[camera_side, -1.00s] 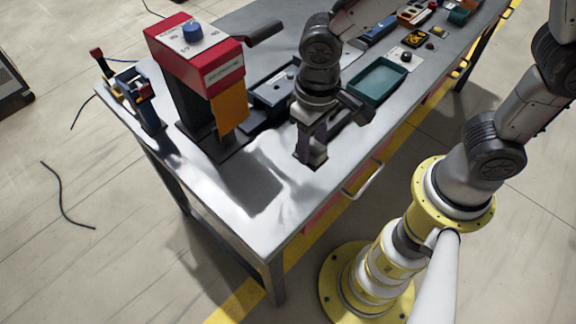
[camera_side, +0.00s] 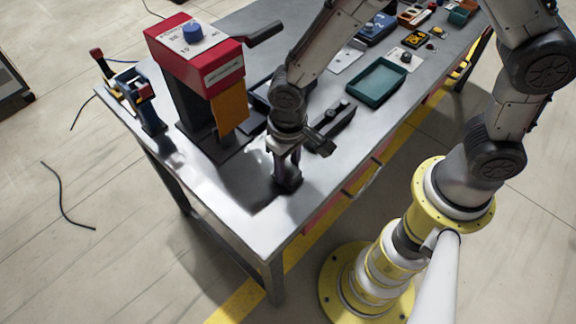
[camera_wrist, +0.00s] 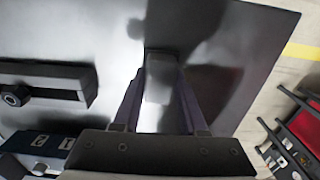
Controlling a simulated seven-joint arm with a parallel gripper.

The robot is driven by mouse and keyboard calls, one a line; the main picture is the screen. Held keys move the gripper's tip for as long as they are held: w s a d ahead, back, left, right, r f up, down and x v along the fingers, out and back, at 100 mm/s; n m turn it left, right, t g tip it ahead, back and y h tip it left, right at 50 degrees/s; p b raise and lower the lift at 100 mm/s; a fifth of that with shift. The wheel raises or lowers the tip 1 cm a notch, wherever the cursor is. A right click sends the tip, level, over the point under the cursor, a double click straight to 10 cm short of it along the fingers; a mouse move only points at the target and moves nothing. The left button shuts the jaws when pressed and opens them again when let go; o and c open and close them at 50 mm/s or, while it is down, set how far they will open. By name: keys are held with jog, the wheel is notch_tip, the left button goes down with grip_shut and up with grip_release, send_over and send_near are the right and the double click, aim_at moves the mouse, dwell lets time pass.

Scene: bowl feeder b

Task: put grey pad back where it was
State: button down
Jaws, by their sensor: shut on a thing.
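The grey pad (camera_wrist: 160,85) shows in the wrist view between my two fingertips. My gripper (camera_wrist: 158,72) is shut on it. In the side view my gripper (camera_side: 288,181) points down, low over the bare front part of the metal bench. The pad is mostly hidden there by the fingers. I cannot tell whether the pad touches the bench top.
The red-topped press (camera_side: 195,55) with an orange flap (camera_side: 232,110) stands left of my gripper. A black fixture (camera_side: 335,128) lies behind it to the right, and a teal tray (camera_side: 378,82) beyond that. The bench (camera_side: 235,195) is clear at the front left.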

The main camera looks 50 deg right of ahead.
aim_at(288, 168)
jog(key=shift+f, duration=0.1)
jog(key=shift+c, duration=2.2)
grip_release()
notch_tip(288, 168, up, 11)
jog(key=s+d+r+t, duration=0.3)
jog(key=s+d+r, duration=0.1)
jog(key=d+r, duration=0.65)
jog(key=s+d+r+t, duration=0.1)
jog(key=s+d+t, duration=0.1)
jog(key=s+d, duration=0.5)
jog(key=shift+s+d+r+t, duration=0.3)
jog(key=shift+s+d+r, duration=0.1)
jog(key=shift+s, duration=0.6)
